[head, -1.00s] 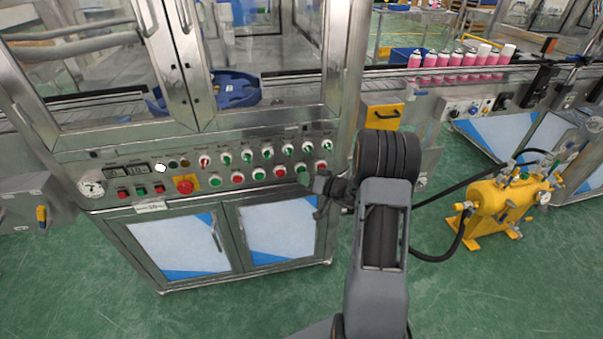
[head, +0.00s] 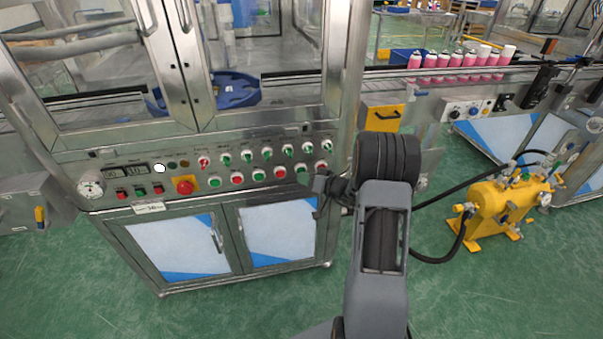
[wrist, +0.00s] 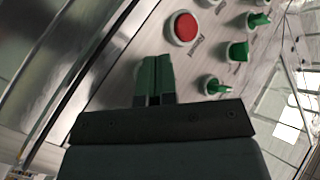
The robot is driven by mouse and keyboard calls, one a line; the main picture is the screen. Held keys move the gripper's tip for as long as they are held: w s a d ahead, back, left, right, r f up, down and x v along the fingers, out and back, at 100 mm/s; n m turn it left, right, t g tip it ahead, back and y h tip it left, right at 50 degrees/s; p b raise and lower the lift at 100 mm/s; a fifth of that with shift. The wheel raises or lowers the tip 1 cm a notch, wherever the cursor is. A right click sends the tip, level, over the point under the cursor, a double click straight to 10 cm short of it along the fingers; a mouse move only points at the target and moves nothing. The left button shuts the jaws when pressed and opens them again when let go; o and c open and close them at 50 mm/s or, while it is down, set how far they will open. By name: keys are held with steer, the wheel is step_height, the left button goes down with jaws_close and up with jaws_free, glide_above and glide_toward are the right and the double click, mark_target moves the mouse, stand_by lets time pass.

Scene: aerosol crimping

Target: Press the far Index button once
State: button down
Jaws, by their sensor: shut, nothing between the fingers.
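The control panel (head: 75,172) runs across the front of the steel machine. Its lower row holds alternating green and red buttons, with a red button (head: 320,167) at the right end. The labels are too small to read, so I cannot tell which is the far Index button. My gripper (head: 304,178) is at the right part of the lower row, its tips covering the spot left of that end button. In the wrist view my gripper (wrist: 157,60) is shut and empty, its green fingers close to the panel. A red button (wrist: 184,28) shows just beyond the tips; contact cannot be told.
Green selector knobs (head: 267,154) line the upper row, close above my gripper. A red mushroom button (head: 185,187) on a yellow plate sits further left. Cabinet doors (head: 277,232) lie below. A yellow tank (head: 497,205) with black hoses stands on the floor at right.

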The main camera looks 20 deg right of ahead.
steer(key=shift+w, duration=0.1)
stand_by(0.6)
steer(key=shift+s+a+b, duration=0.15)
steer(key=shift+s+b, duration=0.55)
steer(key=shift+s, duration=0.1)
steer(key=shift+s+a+b, duration=0.25)
steer(key=shift+s+b, duration=0.35)
steer(key=shift+s, duration=0.65)
steer(key=shift+s+a+b, duration=0.25)
steer(key=shift+s+b, duration=0.35)
steer(key=shift+s, duration=0.6)
